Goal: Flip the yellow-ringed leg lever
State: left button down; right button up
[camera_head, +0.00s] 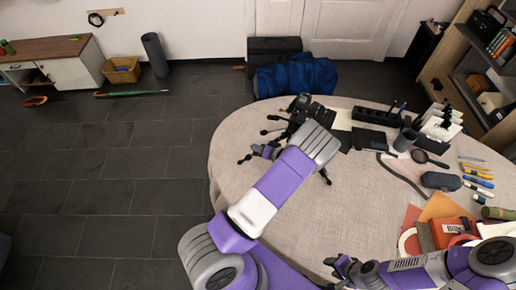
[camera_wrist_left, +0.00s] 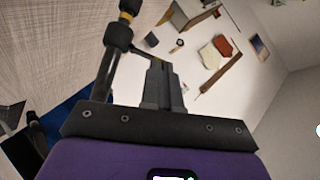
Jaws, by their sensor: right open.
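The black tripod (camera_head: 300,108) stands at the left part of the round table, its thin legs spread; my left arm hides part of it. In the left wrist view a black leg (camera_wrist_left: 106,75) runs up the left side, with a yellow ring (camera_wrist_left: 126,17) near its top. A dark lever-like piece (camera_wrist_left: 143,55) sticks out from the leg's collar below the ring. My left gripper (camera_wrist_left: 157,62) has its fingers together, close beside this piece; contact cannot be told. In the head view the left gripper (camera_head: 265,151) is among the tripod legs. My right gripper (camera_head: 340,266) is open, low over the front of the table.
The round table (camera_head: 285,215) is bare in its middle. A magnifying glass (camera_head: 420,156), a dark case (camera_head: 441,181), pens (camera_head: 478,182) and a red box (camera_head: 450,230) lie at the right. A black organizer (camera_head: 375,117) stands at the back.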

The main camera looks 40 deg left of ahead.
pick_arm(q)
jog(key=shift+w+d, duration=0.1)
dwell(0.3)
jog(key=shift+w+d, duration=0.4)
jog(key=shift+w, duration=0.15)
jog(key=d, duration=1.3)
jog(key=shift+s+r+b, duration=0.3)
jog(key=shift+s+b, duration=0.1)
jog(key=shift+s, duration=0.05)
pick_arm(e)
jog(key=shift+f, duration=0.4)
